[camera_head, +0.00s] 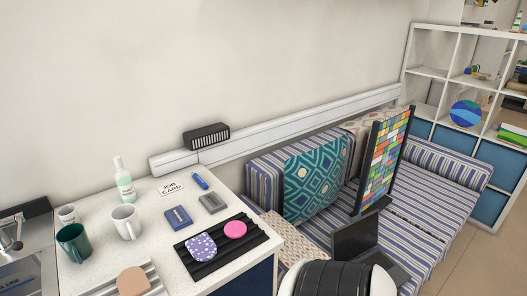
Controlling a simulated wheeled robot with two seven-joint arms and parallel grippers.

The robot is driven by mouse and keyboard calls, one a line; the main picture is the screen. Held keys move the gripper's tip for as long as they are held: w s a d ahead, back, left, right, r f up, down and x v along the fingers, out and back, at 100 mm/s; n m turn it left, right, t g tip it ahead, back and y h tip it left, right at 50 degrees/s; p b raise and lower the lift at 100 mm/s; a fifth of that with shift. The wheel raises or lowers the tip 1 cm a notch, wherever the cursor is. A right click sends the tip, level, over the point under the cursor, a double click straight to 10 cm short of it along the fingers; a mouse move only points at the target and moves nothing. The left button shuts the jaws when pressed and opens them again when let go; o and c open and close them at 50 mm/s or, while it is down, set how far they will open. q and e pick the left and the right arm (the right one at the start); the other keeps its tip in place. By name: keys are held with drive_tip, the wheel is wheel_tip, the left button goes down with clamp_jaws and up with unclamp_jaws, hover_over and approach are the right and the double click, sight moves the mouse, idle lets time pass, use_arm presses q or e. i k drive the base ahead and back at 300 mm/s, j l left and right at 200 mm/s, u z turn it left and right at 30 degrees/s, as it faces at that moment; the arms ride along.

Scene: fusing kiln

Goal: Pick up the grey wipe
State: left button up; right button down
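A small flat grey block-like item (213,203) lies on the white worktop (150,240), towards its back right. It is the thing that best fits the grey wipe, but it is too small to tell its material. A blue item (178,218) with a small object on top lies just to its left. Neither of my grippers shows in this view, so nothing is seen touching the grey item.
A black ribbed tray (216,262) holds a pink disc (235,229) and a spotted purple piece (201,247). A blue tube-like item (200,181), job card (171,188), bottle (124,181), white mug (126,221) and green mug (73,242) stand around. A striped sofa (430,205) is at right.

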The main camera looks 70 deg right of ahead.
sight(213, 203)
drive_tip(key=z, duration=1.75)
